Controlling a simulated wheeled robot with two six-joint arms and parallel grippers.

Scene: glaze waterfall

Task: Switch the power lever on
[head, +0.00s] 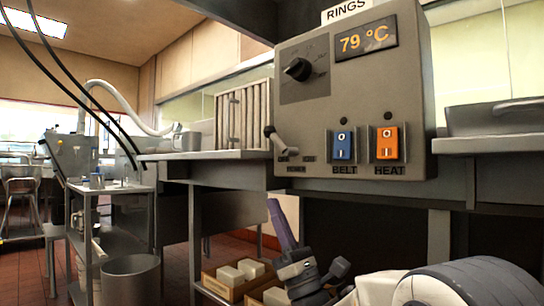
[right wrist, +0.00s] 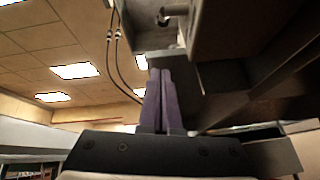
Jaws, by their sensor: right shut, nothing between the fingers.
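The power lever (head: 278,141) is on the lower left of the grey control box (head: 400,80), above the small label POWER. Its arm leans up and to the left, ending in a round knob. The small position marks under it are too blurred to read. My right gripper (head: 272,203) has purple fingers pointing up, below the lever and apart from it. It is shut and empty. In the right wrist view the fingers (right wrist: 158,75) lie together, and a metal knob-ended part, seemingly the lever (right wrist: 175,11), shows above them. My left gripper is not in view.
The box carries a display (head: 366,39) reading 79 °C, a black dial (head: 298,69), a blue BELT switch (head: 342,145) and an orange HEAT switch (head: 387,143). A metal shelf (head: 205,155) juts out left of the lever. Boxes with white blocks (head: 238,272) sit low behind my gripper.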

